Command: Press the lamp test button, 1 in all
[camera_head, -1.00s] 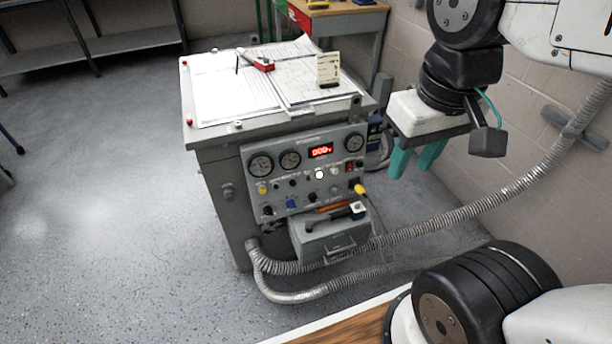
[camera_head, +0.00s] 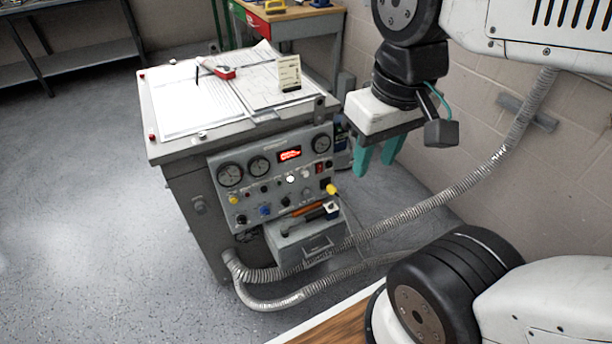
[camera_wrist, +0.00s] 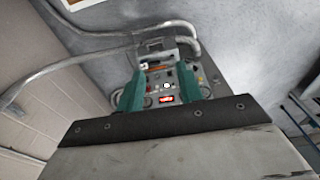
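The control panel (camera_head: 275,172) is on the front of a grey cabinet. It carries dial gauges, a red lit display (camera_head: 289,154), knobs and small buttons. A round white button or lamp (camera_head: 290,179) sits below the display; it also shows in the wrist view (camera_wrist: 166,86). The labels are too small to read, so I cannot tell which control is the lamp test button. My gripper (camera_head: 374,168) has two teal fingers, apart and empty, to the right of the panel in the head view. In the wrist view the panel shows between the fingers (camera_wrist: 160,93), some distance beyond them.
Papers, a red-handled tool (camera_head: 224,73) and a small sign (camera_head: 289,73) lie or stand on the cabinet top. A drawer-like box (camera_head: 305,243) with tools juts out below the panel. A ribbed conduit (camera_head: 420,214) runs right to the wall. The floor at left is clear.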

